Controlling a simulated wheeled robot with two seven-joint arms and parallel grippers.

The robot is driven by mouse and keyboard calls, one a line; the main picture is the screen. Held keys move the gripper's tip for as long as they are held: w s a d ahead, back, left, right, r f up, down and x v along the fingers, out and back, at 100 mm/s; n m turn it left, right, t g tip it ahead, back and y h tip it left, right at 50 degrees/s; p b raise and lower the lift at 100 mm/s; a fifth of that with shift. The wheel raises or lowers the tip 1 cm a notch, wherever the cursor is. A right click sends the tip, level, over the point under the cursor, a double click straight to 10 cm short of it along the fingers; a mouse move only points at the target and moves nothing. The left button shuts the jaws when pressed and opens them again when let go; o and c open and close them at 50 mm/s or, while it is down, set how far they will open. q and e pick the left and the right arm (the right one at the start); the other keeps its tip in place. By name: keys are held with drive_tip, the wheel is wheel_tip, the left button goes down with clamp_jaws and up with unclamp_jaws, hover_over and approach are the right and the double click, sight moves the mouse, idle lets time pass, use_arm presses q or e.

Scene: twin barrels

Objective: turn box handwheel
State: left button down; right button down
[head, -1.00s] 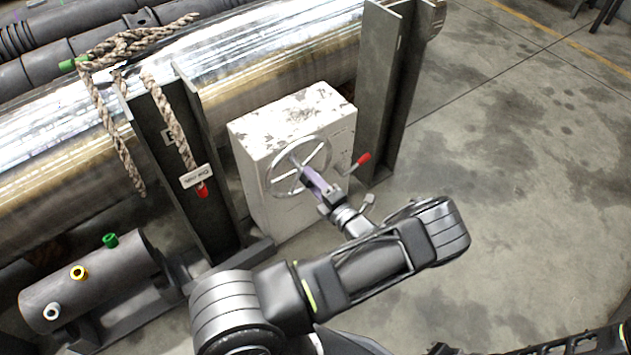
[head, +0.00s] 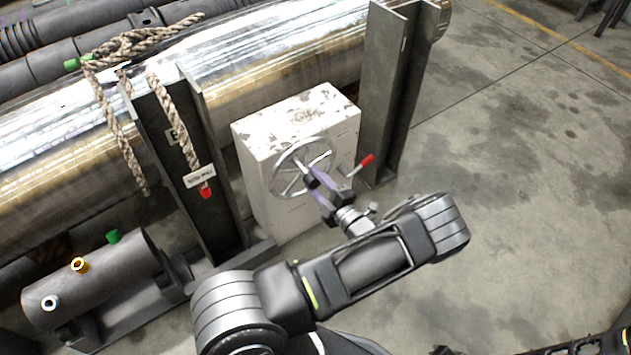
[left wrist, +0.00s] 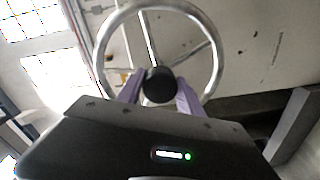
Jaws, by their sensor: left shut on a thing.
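A white, paint-worn box (head: 297,117) stands on the floor between two dark steel posts. A grey spoked handwheel (head: 274,175) is on its front face; its rim also shows in the left wrist view (left wrist: 219,58). My left gripper (head: 312,183) is in front of the wheel. In the left wrist view, its two purple fingers (left wrist: 156,90) are on either side of a round black knob (left wrist: 159,82) at the wheel, shut on it. The fingers partly hide the lower wheel in the head view.
A red-tipped lever (head: 366,160) sticks out at the box's right side, close to my left gripper. A large shiny pipe (head: 250,55) runs behind, with a rope (head: 120,130) over it. A small grey tank (head: 95,285) stands at lower left.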

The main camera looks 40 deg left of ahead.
use_arm(q)
drive_tip(key=c, duration=0.8)
unclamp_jaws()
drive_tip(key=shift+o, duration=0.2)
drive_tip(key=v, duration=0.8)
drive_tip(key=shift+p, duration=0.35)
drive_tip(key=shift+a, duration=0.1)
